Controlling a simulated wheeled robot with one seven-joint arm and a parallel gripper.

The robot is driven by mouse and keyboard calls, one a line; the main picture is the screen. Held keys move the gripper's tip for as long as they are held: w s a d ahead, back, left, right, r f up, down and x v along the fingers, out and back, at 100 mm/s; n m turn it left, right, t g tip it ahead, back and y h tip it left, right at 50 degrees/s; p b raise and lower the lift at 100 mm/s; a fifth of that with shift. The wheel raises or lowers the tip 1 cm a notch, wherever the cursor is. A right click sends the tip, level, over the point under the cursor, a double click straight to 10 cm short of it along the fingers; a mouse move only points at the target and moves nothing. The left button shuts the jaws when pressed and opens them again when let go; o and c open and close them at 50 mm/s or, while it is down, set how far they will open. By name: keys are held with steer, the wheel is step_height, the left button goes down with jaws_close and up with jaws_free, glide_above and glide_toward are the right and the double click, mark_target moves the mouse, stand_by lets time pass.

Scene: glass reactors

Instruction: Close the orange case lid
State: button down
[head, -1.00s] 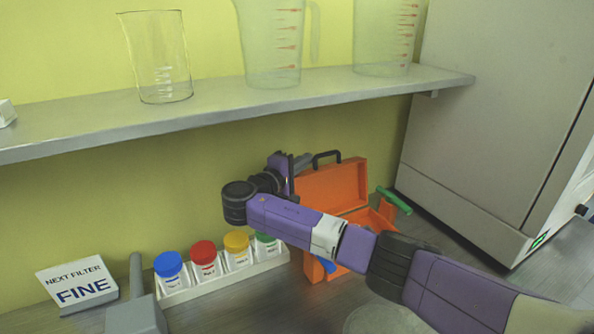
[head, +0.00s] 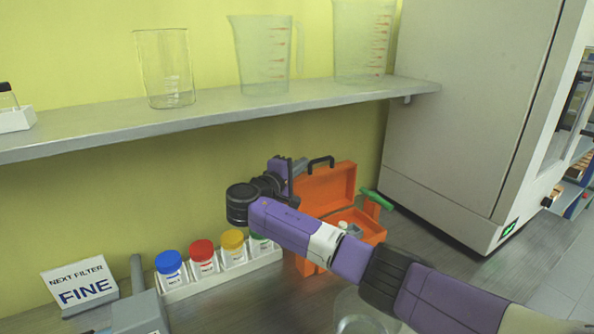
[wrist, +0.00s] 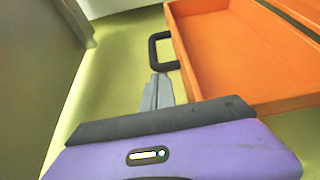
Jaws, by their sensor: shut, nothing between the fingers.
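The orange case stands open on the bench, with its lid (head: 326,187) raised upright at the back and its base (head: 371,230) in front. A black handle (head: 320,162) is on the lid's top edge. Some small pale items show inside the base. My gripper (head: 301,164) is shut and empty, just left of the handle near the lid's top left corner. In the wrist view, the closed fingertips (wrist: 158,82) point toward the handle (wrist: 157,50), and the lid's inner side (wrist: 225,50) fills the upper right. I cannot tell whether they touch. My arm hides the case's front left part.
A green-handled tool (head: 377,199) stands at the case's right. A white rack (head: 215,276) of colour-capped jars is left of the case. A shelf (head: 220,117) with glass beakers runs above. A large grey cabinet (head: 470,110) stands to the right. A "FINE" sign (head: 82,289) is at left.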

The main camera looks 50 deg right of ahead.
steer(key=shift+s, duration=0.2)
steer(key=shift+a, duration=0.1)
steer(key=s+a+p, duration=0.1)
steer(key=a+p, duration=0.2)
steer(key=a, duration=0.4)
steer(key=shift+s+a+p, duration=0.25)
steer(key=shift+a+p, duration=0.05)
